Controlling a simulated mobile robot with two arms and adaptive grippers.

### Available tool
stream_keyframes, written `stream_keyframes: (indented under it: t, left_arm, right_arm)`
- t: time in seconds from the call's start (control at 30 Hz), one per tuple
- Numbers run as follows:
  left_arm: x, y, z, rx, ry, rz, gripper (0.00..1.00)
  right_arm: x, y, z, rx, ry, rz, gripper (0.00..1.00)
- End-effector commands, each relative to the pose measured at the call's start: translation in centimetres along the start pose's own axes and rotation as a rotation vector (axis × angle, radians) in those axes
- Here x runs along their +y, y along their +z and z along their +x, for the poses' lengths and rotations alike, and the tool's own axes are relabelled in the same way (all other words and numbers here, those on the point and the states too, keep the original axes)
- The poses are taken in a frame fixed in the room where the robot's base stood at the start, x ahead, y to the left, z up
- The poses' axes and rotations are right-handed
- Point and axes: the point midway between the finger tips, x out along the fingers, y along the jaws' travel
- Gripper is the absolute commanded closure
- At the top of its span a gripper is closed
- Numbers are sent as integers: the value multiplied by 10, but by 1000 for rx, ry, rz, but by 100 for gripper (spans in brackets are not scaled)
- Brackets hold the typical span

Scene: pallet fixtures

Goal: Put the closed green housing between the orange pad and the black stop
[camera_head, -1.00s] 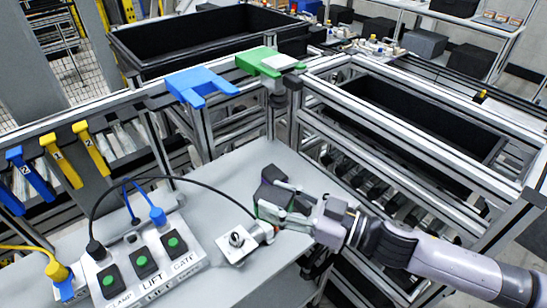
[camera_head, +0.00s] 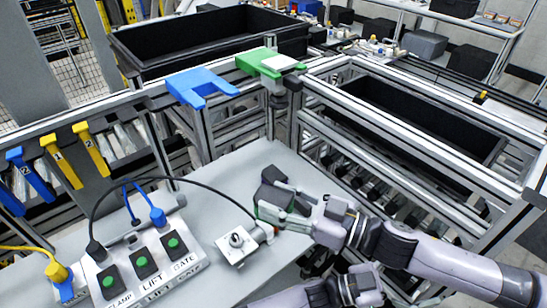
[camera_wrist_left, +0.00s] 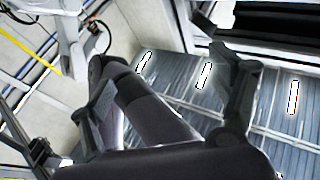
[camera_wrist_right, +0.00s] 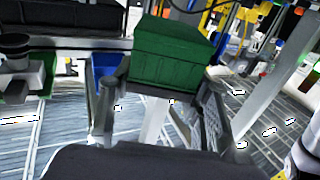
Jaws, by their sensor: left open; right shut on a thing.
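The green housing (camera_wrist_right: 170,55) is a box with its top closed, between the two fingers of my right gripper (camera_wrist_right: 160,90) in the right wrist view. In the head view it shows as a dark block (camera_head: 271,192) with a green patch near the fingertips, above or at the grey table's right edge; I cannot tell whether it touches the table. My right gripper (camera_head: 284,203) is shut on it. My left gripper (camera_wrist_left: 165,75) is open and empty in the left wrist view, with a dark arm link behind its fingers.
A white fixture block with a metal knob (camera_head: 237,242) sits left of the right gripper. A button box (camera_head: 150,262) with cables is at lower left. A blue bracket (camera_head: 200,85) and a green bracket (camera_head: 262,62) sit on the rail behind. Bare table (camera_head: 215,185) lies between.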

Motion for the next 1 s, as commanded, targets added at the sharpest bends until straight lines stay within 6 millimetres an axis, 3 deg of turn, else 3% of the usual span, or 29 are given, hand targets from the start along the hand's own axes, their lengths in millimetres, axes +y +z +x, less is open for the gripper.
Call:
stream_keyframes:
  t: [0.1, 0.2, 0.4, 0.63, 0.8, 1.0]
  left_arm:
    - [27, -27, -20, -27, 240, 32, 17]
    - [51, -40, -39, -78, 412, 43, 17]
    - [82, -49, -78, -219, 642, 60, 17]
    - [99, -50, -122, -400, 807, 87, 17]
    - [147, -65, -112, -321, 1009, 193, 17]
    - [204, -85, -112, -208, 1306, 387, 17]
  right_arm:
    - [0, 0, 0, 1, 0, -1, 88]
    - [0, 0, 0, 1, 0, 0, 88]
    - [0, 0, 0, 1, 0, -1, 88]
    - [0, 0, 0, 1, 0, -1, 88]
    - [0, 0, 0, 1, 0, 0, 88]
    - [0, -1, 0, 1, 0, -1, 88]
